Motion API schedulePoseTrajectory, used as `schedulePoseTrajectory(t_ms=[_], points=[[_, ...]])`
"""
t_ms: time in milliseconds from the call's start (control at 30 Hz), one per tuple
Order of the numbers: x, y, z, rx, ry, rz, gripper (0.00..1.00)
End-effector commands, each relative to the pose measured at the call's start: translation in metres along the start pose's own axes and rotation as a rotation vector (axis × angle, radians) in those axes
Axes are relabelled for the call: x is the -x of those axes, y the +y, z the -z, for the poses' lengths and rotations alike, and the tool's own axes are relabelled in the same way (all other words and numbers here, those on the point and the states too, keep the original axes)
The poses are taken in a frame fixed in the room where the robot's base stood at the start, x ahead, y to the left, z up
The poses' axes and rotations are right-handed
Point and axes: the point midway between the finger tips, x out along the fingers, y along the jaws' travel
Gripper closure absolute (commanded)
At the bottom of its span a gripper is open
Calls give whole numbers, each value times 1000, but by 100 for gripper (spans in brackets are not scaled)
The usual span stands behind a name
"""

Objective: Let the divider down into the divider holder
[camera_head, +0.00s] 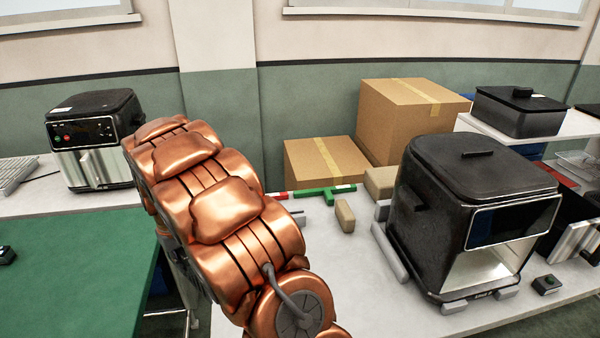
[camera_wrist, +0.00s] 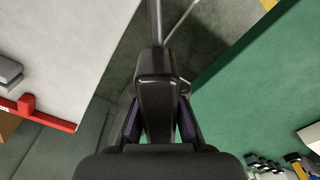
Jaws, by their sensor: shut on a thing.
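In the wrist view, my gripper (camera_wrist: 158,122) is shut, with dark purple-lined fingers on both sides of a glossy black piece, which I take to be the divider (camera_wrist: 157,85). A narrow dark bar runs from it to the top edge. It hangs over the floor gap between a pale table and a green one. In the head view my copper-coloured arm hides the gripper and the held piece. I cannot make out the divider holder for certain. A red bar with a short upright (camera_wrist: 40,118) lies at the pale table's edge in the wrist view.
The green table (camera_head: 85,270) is mostly clear. On the pale table stand a large black fryer (camera_head: 470,215), cardboard boxes (camera_head: 410,115), a green bar (camera_head: 325,193) and a tan block (camera_head: 345,216). Another fryer (camera_head: 95,140) stands at the back left.

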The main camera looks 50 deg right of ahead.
Motion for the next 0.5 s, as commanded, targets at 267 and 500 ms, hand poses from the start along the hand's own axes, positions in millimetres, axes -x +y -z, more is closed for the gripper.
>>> schedulePoseTrajectory(t_ms=[267, 500], points=[[11, 60, 32, -378, 0, 8, 100], [26, 142, 55, -864, 0, 13, 100]])
